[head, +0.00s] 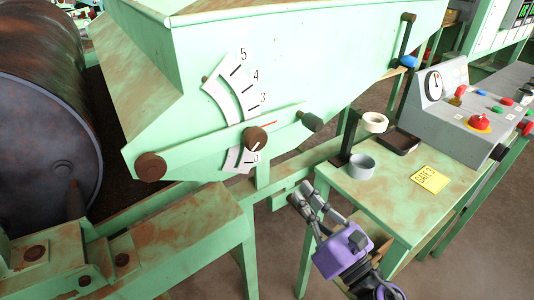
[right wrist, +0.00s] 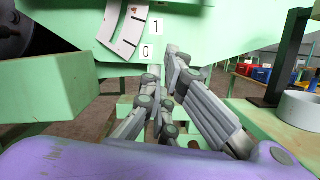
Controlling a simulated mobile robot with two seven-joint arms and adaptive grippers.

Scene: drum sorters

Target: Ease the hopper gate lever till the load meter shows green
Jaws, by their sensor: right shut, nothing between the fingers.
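The pale green hopper (head: 300,50) fills the upper middle of the head view. Its gate lever (head: 285,128) is a green bar ending at the right in a dark grip (head: 311,121). A red pointer line on it lies between the 3 and the 0 of the white scale (head: 232,88). The load meter (head: 433,84) is a round dial on the grey console; its reading is too small to tell. My right gripper (head: 301,193), purple-bodied, is shut and empty, below the grip and apart from it. In the right wrist view, its fingers (right wrist: 165,75) are below the scale's low end (right wrist: 125,30).
A green side table (head: 395,215) at the right holds a tape roll on a dark stand, a grey ring (head: 360,166) and a yellow note (head: 429,179). The console (head: 470,115) has several buttons. A rusty drum (head: 45,110) stands left. Green frame beams lie below the hopper.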

